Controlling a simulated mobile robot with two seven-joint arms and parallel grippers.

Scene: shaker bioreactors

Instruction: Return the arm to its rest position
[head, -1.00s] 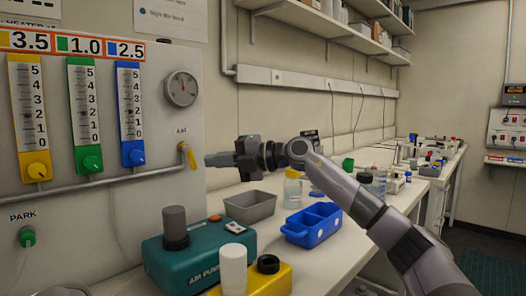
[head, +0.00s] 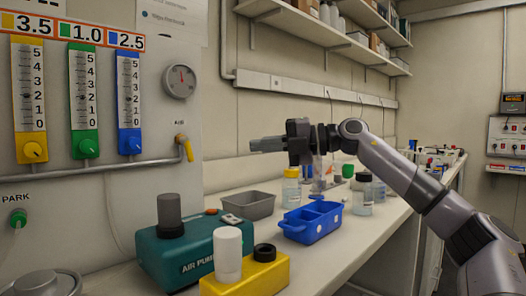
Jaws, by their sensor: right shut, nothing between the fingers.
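My right arm comes in from the lower right and reaches up over the bench. My right gripper (head: 268,144) is shut and empty. It points left, in the air above the bench, to the right of the yellow-handled air valve (head: 184,147) and apart from it. My left gripper is not in the head view.
On the bench (head: 345,250) stand a teal air pump (head: 185,255), a yellow block (head: 262,275) with a white cylinder, a grey tray (head: 247,207), a blue carrier (head: 311,222) and several bottles. The flowmeter panel (head: 100,185) stands at left. A shelf (head: 310,25) hangs above.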

